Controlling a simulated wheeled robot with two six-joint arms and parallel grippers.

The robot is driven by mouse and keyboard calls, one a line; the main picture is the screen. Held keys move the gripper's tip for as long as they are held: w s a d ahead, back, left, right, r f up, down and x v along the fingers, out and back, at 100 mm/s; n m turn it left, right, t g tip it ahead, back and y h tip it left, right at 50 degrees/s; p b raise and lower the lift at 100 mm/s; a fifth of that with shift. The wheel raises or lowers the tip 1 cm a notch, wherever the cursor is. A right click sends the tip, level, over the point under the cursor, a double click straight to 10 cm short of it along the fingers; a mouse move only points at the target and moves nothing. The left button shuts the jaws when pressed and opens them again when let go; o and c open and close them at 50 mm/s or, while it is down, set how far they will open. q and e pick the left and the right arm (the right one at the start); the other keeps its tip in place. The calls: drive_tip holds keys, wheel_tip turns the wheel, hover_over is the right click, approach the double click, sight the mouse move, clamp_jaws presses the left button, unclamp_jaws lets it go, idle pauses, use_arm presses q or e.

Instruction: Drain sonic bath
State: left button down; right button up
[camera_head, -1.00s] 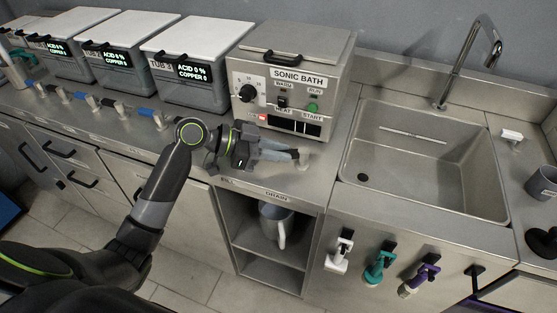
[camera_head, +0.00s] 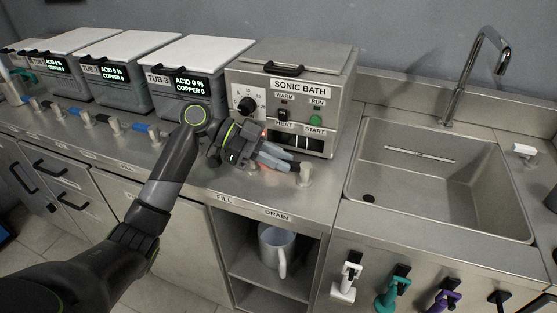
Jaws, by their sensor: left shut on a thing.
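The sonic bath (camera_head: 290,108), a steel box with a dial and a green button, stands on the counter. In front of it a pale valve post (camera_head: 305,175) rises above the DRAIN label (camera_head: 276,214). My left gripper (camera_head: 280,157) is shut beside the post, on what seems to be the valve handle, which the fingers mostly hide. A faint orange-red patch shows just under the fingers. A grey-white jug (camera_head: 272,250) with a handle stands on the open shelf below the DRAIN label. My right gripper is out of view.
A steel sink (camera_head: 445,180) with a tall tap (camera_head: 480,75) lies to the right. White, teal and purple nozzles (camera_head: 393,288) hang on the front below it.

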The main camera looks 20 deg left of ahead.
use_arm(q)
drive_tip(key=c, duration=1.3)
unclamp_jaws()
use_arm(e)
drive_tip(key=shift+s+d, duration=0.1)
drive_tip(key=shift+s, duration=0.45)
use_arm(q)
drive_tip(key=b+v, duration=0.2)
drive_tip(key=v, duration=1.5)
drive_tip(key=shift+a, duration=0.25)
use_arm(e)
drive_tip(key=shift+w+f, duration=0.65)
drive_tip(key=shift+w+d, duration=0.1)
